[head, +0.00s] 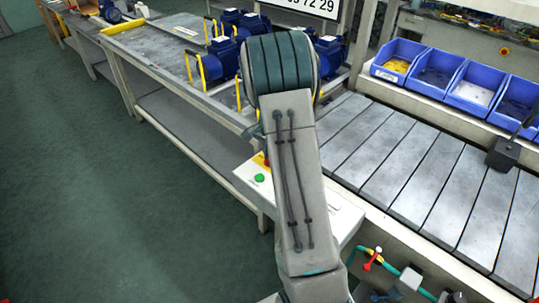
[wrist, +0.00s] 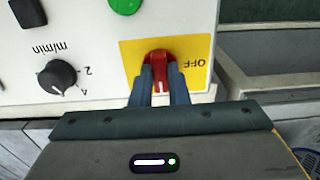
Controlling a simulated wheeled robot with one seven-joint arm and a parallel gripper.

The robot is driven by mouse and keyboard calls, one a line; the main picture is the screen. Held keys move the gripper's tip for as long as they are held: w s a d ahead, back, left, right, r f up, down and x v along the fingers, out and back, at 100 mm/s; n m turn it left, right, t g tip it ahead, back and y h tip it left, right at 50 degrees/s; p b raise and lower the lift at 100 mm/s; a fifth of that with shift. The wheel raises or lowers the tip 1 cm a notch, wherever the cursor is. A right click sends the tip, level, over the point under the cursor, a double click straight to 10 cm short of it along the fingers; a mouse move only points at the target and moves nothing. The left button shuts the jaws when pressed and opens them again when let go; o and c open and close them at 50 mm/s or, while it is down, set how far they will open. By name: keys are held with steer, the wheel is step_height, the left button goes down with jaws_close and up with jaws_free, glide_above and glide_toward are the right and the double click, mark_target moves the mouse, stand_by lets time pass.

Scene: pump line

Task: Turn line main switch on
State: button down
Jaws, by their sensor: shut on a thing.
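The line main switch (wrist: 160,56) is a red rotary handle on a yellow plate (wrist: 200,48), seen close in the wrist view. The word OFF reads upside down to the right of the handle. My gripper (wrist: 160,82) is shut on the handle, with one dark finger on each side. The fingers hide part of the handle and plate, and I cannot read any other position mark. In the head view, a bit of the red switch (head: 267,161) shows on the control box (head: 345,218); my arm hides my gripper there.
A green button (wrist: 125,5) and a black speed knob (wrist: 58,76) marked m/min sit beside the switch. A slatted conveyor (head: 410,165) with blue bins (head: 474,84) is at right. A bench (head: 155,45) holds blue pumps. Green floor is clear at left.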

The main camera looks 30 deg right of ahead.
steer(key=shift+d+r, duration=0.1)
stand_by(0.3)
steer(key=c, duration=1.4)
jaws_free()
step_height(320, 180, up, 14)
steer(key=s+a+r+n+t, duration=0.1)
steer(key=s+a+r+n, duration=0.45)
steer(key=s+a, duration=0.5)
steer(key=s+a+n+t, duration=0.1)
steer(key=s+a+n, duration=0.1)
steer(key=s+n, duration=0.2)
steer(key=s+a+f+n+p, duration=0.1)
steer(key=s+a+n, duration=0.2)
steer(key=s, duration=0.7)
steer(key=shift+s+a+f+n+t, duration=0.3)
steer(key=shift+a+n+t, duration=0.1)
steer(key=shift+n, duration=0.25)
